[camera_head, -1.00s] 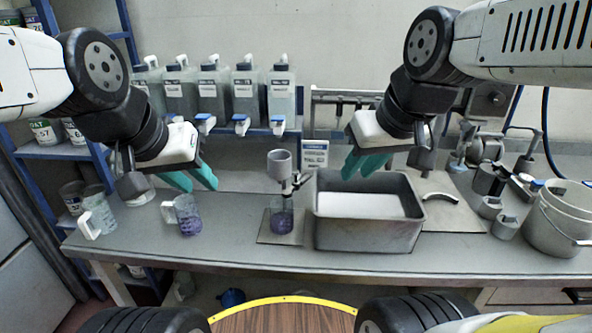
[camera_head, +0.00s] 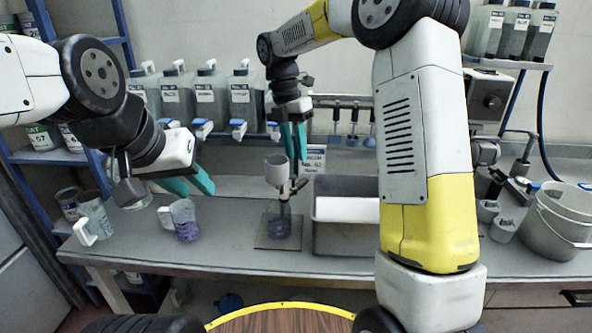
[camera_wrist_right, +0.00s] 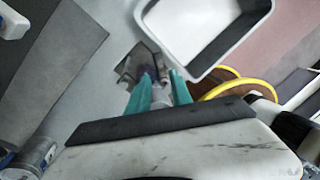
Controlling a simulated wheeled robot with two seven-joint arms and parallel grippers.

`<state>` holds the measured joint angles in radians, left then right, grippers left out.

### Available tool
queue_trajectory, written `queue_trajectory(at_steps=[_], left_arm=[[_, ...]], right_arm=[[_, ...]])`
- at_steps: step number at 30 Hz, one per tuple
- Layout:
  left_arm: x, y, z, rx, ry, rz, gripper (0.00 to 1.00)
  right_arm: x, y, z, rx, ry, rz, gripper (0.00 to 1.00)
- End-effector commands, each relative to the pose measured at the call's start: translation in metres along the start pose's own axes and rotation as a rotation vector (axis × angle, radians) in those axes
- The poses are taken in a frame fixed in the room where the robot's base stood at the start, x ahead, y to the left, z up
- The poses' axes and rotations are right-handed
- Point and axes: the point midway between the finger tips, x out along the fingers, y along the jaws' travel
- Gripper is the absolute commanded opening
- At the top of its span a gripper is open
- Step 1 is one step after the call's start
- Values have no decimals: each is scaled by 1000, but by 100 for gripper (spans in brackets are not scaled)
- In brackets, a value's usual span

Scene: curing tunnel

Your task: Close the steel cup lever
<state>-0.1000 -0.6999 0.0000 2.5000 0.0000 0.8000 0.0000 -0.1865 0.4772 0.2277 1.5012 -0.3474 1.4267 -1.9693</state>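The steel cup (camera_head: 276,171) is a grey cup held upright on a thin stand, with a small valve and lever (camera_head: 297,184) at its lower right. A clear beaker with purple liquid (camera_head: 279,226) stands below it on a flat plate. My right gripper (camera_head: 297,158) points down just above and right of the cup, its teal fingers a little apart and empty. In the right wrist view its fingers (camera_wrist_right: 161,82) straddle the line to a dark plate and purple beaker; the lever is not clear there. My left gripper (camera_head: 197,190) is open and empty, above the left beaker.
A jug with purple liquid (camera_head: 185,220) stands on the left of the bench. A steel tray (camera_head: 340,237) is right of the cup, partly hidden by my right arm. Several bottles (camera_head: 211,97) line the back. A bucket (camera_head: 556,222) stands far right.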

Motion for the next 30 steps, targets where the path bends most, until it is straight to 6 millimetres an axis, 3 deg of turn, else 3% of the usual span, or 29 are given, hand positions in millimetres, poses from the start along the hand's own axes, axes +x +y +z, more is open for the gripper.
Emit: queue_trajectory(at_steps=[15, 26, 27, 30], left_arm=[[0, 0, 0, 0, 0, 0, 33], [0, 0, 0, 0, 0, 0, 33], [0, 0, 0, 0, 0, 0, 33], [0, 0, 0, 0, 0, 0, 33]], right_arm=[[69, 1, 0, -8, 2, -2, 26], [77, 1, 0, -7, 0, 0, 26], [77, 1, 0, -6, 1, 0, 24], [77, 1, 0, -6, 1, 0, 4]])
